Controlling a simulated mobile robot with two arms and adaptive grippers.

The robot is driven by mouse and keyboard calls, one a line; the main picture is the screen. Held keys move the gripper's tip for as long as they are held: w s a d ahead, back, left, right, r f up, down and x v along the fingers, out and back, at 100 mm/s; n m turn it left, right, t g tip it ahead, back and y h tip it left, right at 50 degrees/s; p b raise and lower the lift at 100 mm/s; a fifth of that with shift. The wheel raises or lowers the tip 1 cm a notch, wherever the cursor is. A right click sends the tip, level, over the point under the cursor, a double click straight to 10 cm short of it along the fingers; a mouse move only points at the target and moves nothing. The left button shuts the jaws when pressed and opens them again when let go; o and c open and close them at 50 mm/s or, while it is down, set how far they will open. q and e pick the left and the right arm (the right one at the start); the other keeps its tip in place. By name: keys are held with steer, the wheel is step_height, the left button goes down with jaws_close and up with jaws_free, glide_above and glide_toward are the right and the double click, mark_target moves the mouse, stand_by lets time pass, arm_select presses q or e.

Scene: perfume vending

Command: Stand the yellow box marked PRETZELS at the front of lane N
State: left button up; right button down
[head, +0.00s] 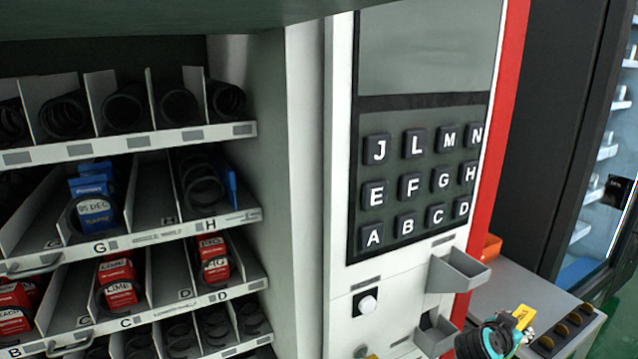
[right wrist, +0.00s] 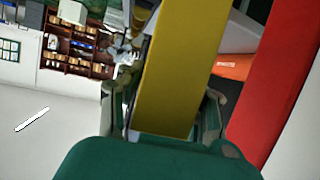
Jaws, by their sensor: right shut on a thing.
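My right gripper (head: 505,335) is at the bottom right of the head view, low in front of the grey counter. It is shut on the yellow box (head: 522,316), of which only a small part shows there. In the right wrist view the yellow box (right wrist: 178,80) stretches up from between the two fingers (right wrist: 162,118); no print is readable on it. An N key shows on the keypad (head: 476,136). The upper shelf (head: 130,143) has coils, but its lane letters are unreadable, so I cannot tell which lane is N. My left gripper is out of view.
The middle shelf (head: 150,236) has lanes G and H with blue boxes (head: 93,205). The lower shelf (head: 170,308) has lanes B, C and D with red boxes (head: 119,283). A white wall (head: 305,180) and the keypad panel stand between the shelves and my right gripper.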

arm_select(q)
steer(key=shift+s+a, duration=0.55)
arm_select(e)
steer(key=s+a+r+n+t+y, duration=0.2)
steer(key=s+a, duration=0.3)
steer(key=a, duration=0.4)
steer(key=s+a+r+n+t+y, duration=0.2)
steer(key=s+a+n+y, duration=0.3)
steer(key=a, duration=0.4)
steer(key=s+a+r+n+t+y, duration=0.2)
steer(key=s+a+r+n+y, duration=0.1)
steer(key=a, duration=0.6)
steer(key=s+n+y, duration=0.1)
steer(key=s, duration=0.1)
steer(key=shift+s+a+r, duration=0.25)
steer(key=shift+s, duration=0.15)
